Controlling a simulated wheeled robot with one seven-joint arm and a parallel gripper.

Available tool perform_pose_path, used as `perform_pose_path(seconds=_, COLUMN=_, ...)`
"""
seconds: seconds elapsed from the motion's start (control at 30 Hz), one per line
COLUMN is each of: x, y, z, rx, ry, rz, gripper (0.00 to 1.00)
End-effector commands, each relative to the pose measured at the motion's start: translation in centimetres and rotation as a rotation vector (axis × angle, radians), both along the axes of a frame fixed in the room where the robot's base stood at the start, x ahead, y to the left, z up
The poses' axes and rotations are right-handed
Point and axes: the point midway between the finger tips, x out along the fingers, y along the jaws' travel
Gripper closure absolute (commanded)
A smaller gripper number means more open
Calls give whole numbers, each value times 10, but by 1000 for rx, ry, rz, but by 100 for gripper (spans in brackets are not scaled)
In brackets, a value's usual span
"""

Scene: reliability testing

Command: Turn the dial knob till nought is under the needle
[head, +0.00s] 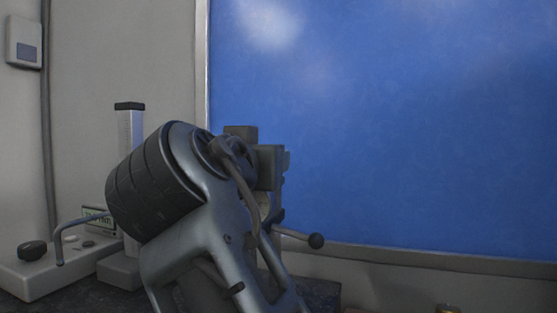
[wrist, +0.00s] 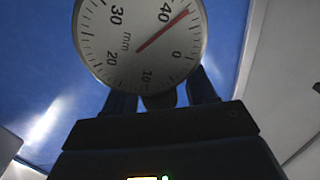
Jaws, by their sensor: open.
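The dial (wrist: 140,40) is a round pale face with a grey rim, in the wrist view at the top. It carries the marks 0, 10, 20, 30, 40 and "mm". Its red needle (wrist: 163,32) points to the upper right, between 40 and 0 and closer to 40. A dark rounded part, perhaps the knob (wrist: 160,99), shows just below the dial. My gripper (wrist: 162,92) is open, with one dark finger on each side of that part. I cannot tell whether the fingers touch it. In the head view the dial face is hidden.
In the head view, a lever with a black ball (head: 316,241) sticks out to the right. At the left are a pale base with a dark knob (head: 32,249), a small green display (head: 97,217) and an upright column (head: 130,170). A blue panel (head: 400,120) fills the back.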

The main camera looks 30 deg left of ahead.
Motion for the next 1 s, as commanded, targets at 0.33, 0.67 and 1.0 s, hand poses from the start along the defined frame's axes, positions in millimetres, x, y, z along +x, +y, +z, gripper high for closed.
perform_pose_path(seconds=0.33, x=0, y=0, z=0, rx=0, ry=0, rz=0, gripper=66)
perform_pose_path(seconds=0.67, x=-1, y=0, z=0, rx=0, ry=1, rz=0, gripper=94)
perform_pose_path(seconds=1.0, x=-1, y=0, z=0, rx=1, ry=3, rz=68, gripper=94)
